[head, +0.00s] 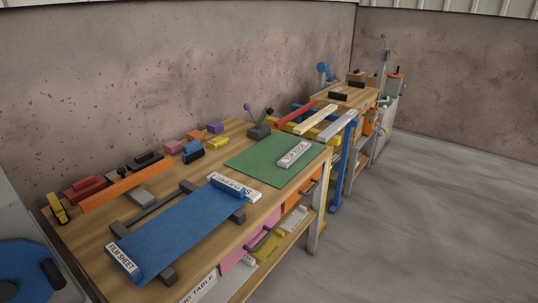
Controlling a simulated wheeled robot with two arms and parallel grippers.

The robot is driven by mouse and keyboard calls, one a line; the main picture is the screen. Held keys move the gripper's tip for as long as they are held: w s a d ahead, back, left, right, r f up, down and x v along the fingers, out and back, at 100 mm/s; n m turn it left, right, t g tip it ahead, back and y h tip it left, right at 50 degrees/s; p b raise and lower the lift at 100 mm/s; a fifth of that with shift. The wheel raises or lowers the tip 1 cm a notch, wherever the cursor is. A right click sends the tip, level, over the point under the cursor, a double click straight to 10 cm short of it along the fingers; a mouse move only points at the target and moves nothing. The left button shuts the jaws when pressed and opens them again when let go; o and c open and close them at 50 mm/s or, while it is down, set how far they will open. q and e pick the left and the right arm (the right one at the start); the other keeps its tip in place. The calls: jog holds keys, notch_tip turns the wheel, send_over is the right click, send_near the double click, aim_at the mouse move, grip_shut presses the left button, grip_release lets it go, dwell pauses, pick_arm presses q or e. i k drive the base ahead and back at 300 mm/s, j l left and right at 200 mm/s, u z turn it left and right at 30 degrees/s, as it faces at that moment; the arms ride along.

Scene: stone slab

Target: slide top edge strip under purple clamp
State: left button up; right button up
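A blue film sheet (178,229) lies lengthwise on the wooden workbench. Its near end carries a white label reading "FILM SHEET" (122,257). At its far end, a raised blue edge strip (230,190) lies beside a white labelled strip (246,192), whose lettering is partly hidden. A small purple block (215,128) stands at the back of the bench, and a pinkish-purple block (173,147) stands left of it. I cannot tell which of these is the purple clamp. Both purple pieces are apart from the sheet. Neither of my grippers is in view.
A green mat (268,160) with a white labelled block (293,153) lies right of the sheet. Dark grey bars (150,212) lie around the sheet. An orange bar (127,187) and several small tools line the back. Open grey floor (430,220) lies at the right.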

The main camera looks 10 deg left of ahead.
aim_at(287, 160)
jog(key=u, duration=0.4)
jog(key=i+l+u, duration=0.3)
jog(key=l+u, duration=0.15)
jog(key=l, duration=0.15)
jog(key=i+l+u, duration=0.2)
jog(key=l+u, duration=0.25)
jog(key=l, duration=0.2)
jog(key=i+l, duration=0.1)
jog(key=l, duration=0.45)
jog(key=i+l, duration=0.1)
jog(key=l, duration=0.5)
jog(key=i+l+u, duration=0.1)
jog(key=l, duration=0.45)
